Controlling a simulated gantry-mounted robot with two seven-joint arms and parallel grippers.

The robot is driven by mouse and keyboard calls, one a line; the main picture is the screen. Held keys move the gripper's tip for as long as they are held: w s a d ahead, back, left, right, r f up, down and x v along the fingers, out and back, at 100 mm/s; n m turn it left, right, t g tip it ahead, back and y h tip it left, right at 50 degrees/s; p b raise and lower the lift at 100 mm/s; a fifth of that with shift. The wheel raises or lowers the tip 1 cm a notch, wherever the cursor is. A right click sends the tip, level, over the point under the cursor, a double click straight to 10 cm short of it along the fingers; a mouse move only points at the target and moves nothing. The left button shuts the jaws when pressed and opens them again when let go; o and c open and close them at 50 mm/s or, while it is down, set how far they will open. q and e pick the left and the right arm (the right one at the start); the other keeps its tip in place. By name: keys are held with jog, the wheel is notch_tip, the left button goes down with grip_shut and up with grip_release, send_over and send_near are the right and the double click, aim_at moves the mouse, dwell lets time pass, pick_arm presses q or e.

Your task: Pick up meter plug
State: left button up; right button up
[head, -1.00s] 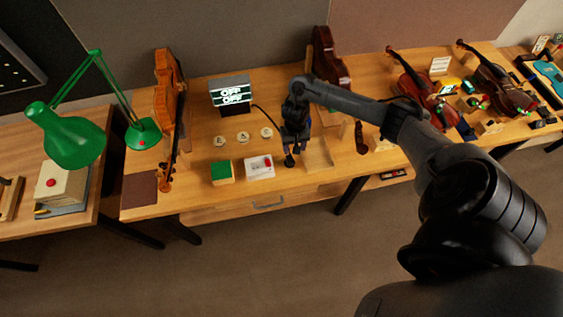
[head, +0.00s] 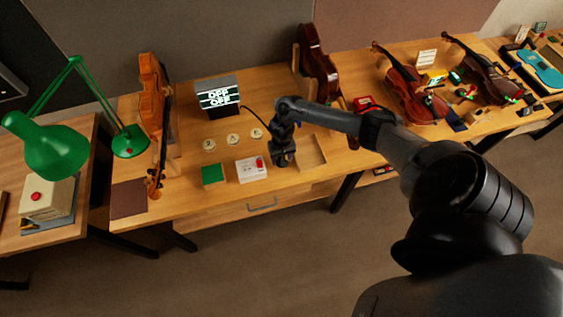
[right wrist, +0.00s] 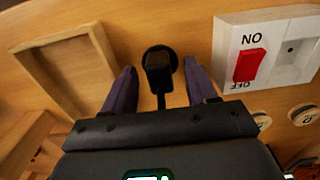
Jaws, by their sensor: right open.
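The black meter plug (right wrist: 160,62) stands on the wooden bench in the right wrist view, with a round black part at its top end. My right gripper (right wrist: 160,75) is open, with one finger on each side of the plug and a visible gap on both sides. In the head view, my right gripper (head: 283,160) points down at the bench and largely hides the plug. A black cable (head: 252,112) runs from the meter (head: 217,94), which reads OFF, toward the gripper. My left gripper is not in view.
A white switch box (head: 246,170) with a red rocker and a green block (head: 213,175) stand left of the gripper. A shallow wooden tray (head: 312,151) lies just right. Several round labelled discs (head: 233,139) lie behind.

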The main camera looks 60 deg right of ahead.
jog(key=shift+f, duration=0.35)
jog(key=c, duration=0.9)
jog(key=shift+c, duration=0.4)
jog(key=shift+r, duration=0.15)
